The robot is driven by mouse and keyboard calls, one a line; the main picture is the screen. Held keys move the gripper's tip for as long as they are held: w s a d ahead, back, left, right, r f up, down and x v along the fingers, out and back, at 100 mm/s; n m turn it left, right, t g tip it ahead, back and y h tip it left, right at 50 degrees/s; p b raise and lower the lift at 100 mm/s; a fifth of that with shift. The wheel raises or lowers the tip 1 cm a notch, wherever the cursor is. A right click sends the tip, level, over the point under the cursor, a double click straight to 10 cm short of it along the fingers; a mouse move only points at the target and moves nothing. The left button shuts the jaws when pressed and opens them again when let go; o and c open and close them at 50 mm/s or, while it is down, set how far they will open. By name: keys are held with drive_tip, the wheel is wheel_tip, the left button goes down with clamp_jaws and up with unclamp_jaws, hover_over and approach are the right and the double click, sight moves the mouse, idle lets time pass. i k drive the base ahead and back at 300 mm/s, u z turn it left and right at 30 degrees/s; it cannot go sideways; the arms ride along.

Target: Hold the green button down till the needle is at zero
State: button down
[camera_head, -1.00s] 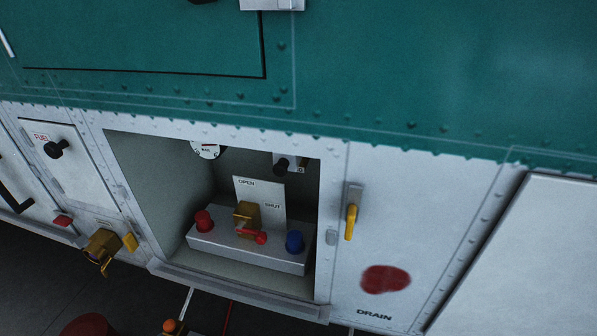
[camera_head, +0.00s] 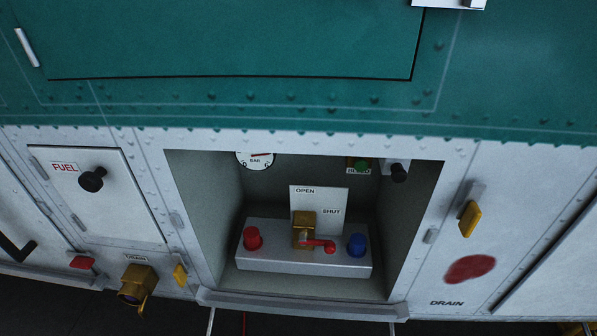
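The green button (camera_head: 361,164) sits high on the back wall of an open recess, above a small label that seems to read BLEED. The gauge (camera_head: 256,160), a white dial marked BAR with 0 and 6 at its lower ends, is at the upper left of the recess. Its top is cut off by the recess edge. Its red needle points to the right, away from the 0. My gripper is not in this view.
A grey box in the recess (camera_head: 278,262) carries a red knob (camera_head: 253,238), a brass valve with a red lever (camera_head: 318,245) and a blue knob (camera_head: 357,244). A black knob (camera_head: 398,173) is right of the button. The FUEL door (camera_head: 110,205) is shut.

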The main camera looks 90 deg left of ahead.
sight(361, 164)
drive_tip(key=k, duration=1.15)
drive_tip(key=u, duration=0.45)
